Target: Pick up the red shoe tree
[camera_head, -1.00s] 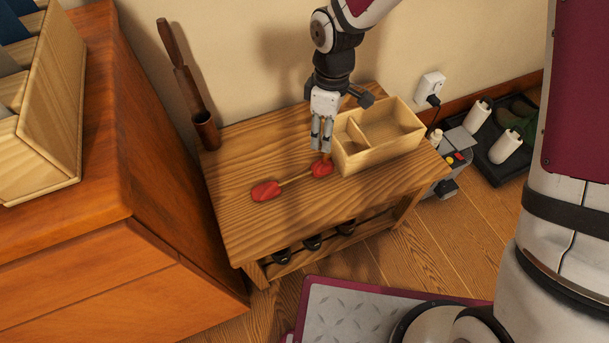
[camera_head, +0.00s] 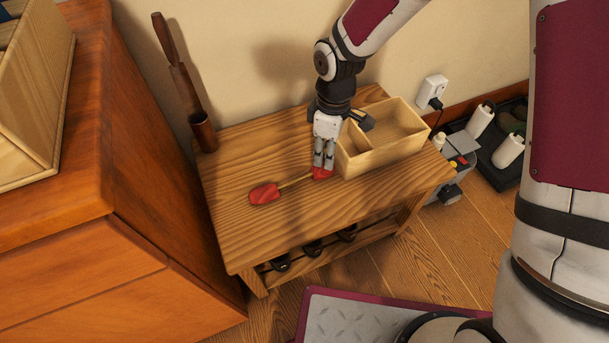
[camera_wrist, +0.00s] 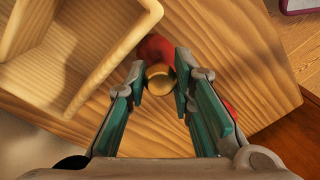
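The red shoe tree (camera_head: 265,194) lies on the wooden bench (camera_head: 238,236), with two red ends joined by a thin wooden rod. My gripper (camera_head: 323,168) is low over its right red end, close beside the wooden box. In the wrist view my gripper (camera_wrist: 161,85) has its two teal-padded fingers apart, with a round tan knob and part of the red end (camera_wrist: 155,48) between and just beyond the tips. A gap shows at the fingers. The other red end is mostly hidden behind the right finger in the wrist view.
A light wooden box (camera_head: 382,154) with compartments stands right beside my gripper on the bench. A brown holder (camera_head: 203,132) with a long wooden handle stands at the bench's back left. A cabinet (camera_head: 110,250) is at left. The bench's front is clear.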

